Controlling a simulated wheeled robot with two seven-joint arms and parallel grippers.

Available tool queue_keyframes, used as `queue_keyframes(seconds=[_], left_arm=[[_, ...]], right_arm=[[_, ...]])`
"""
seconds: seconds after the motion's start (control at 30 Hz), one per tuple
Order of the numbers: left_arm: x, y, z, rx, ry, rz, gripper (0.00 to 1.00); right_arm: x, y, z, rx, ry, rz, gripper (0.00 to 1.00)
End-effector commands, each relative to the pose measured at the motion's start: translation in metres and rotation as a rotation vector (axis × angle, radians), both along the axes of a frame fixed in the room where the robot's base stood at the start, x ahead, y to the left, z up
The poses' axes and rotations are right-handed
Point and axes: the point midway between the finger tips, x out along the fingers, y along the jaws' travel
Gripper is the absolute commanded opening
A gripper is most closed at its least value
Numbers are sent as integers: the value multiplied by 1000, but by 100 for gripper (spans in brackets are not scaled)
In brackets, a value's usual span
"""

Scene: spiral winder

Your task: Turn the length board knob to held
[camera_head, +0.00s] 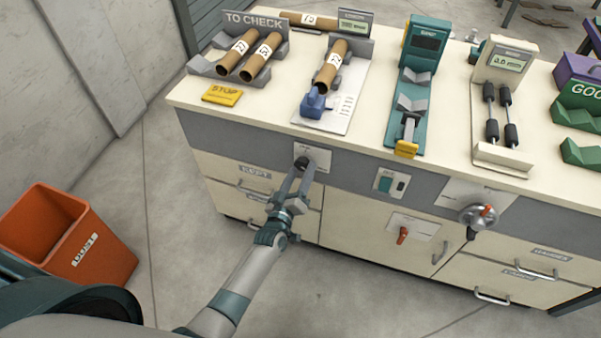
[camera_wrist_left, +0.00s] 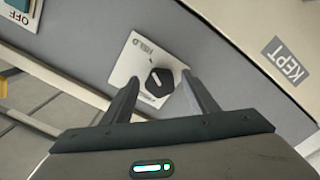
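The length board knob (camera_head: 301,163) is a small black round knob on a white plate (camera_head: 318,157) on the bench's grey front band. In the left wrist view the knob (camera_wrist_left: 159,81) has a short white mark, and its plate (camera_wrist_left: 131,67) reads "HELD" at the upper end; a second label below is partly hidden. I cannot tell exactly which label the mark faces. My left gripper (camera_head: 297,176) is open, its fingertips on either side of the knob. In the left wrist view the fingers (camera_wrist_left: 161,78) show gaps to the knob. My right gripper is not in view.
Drawers marked "KEPT" (camera_head: 255,171) lie below left. An orange bin (camera_head: 75,240) stands on the floor at left. Cardboard tubes (camera_head: 262,54) lie on top.

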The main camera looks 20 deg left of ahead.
Motion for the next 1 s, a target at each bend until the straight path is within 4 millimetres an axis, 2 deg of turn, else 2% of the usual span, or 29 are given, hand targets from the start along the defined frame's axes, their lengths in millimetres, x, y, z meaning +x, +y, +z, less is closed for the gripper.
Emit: queue_keyframes(seconds=[0.2,0.47,0.67,1.0], left_arm=[[0,0,1,-1,-1,0,54],[-12,1,0,-2,-2,1,54],[-38,2,-1,-1,-1,1,54],[-102,4,-2,-1,1,1,54]], right_arm=[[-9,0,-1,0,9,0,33],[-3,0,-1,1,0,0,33],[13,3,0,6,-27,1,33],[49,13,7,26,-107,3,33]])
